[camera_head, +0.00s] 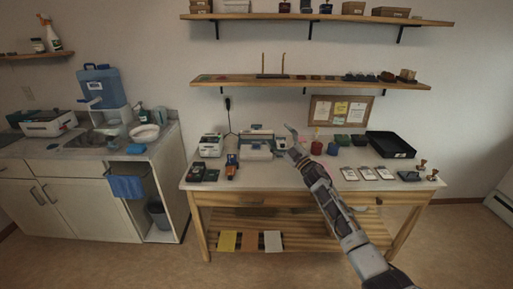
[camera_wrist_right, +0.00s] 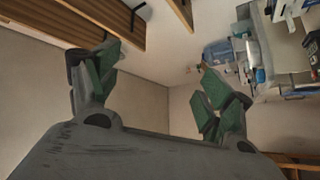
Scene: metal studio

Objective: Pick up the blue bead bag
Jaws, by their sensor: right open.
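Several small bag-like items stand on the workbench, right of its middle, in the head view. One is red (camera_head: 316,147), and a small dark bluish one (camera_head: 333,148) stands just right of it; it may be the blue bead bag, but it is too small to be sure. My right gripper (camera_head: 288,138) is raised over the back middle of the bench, left of these items and apart from them. In the right wrist view the gripper (camera_wrist_right: 156,82) is open, with nothing between its green-padded fingers. My left gripper is not in view.
The wooden workbench (camera_head: 270,180) also bears a black tray (camera_head: 391,145), white cards (camera_head: 366,173) and a pale machine (camera_head: 256,148). Green items (camera_head: 358,140) stand behind the bluish one. A shelf (camera_head: 300,82) hangs above the bench. The bench's front middle is mostly clear.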

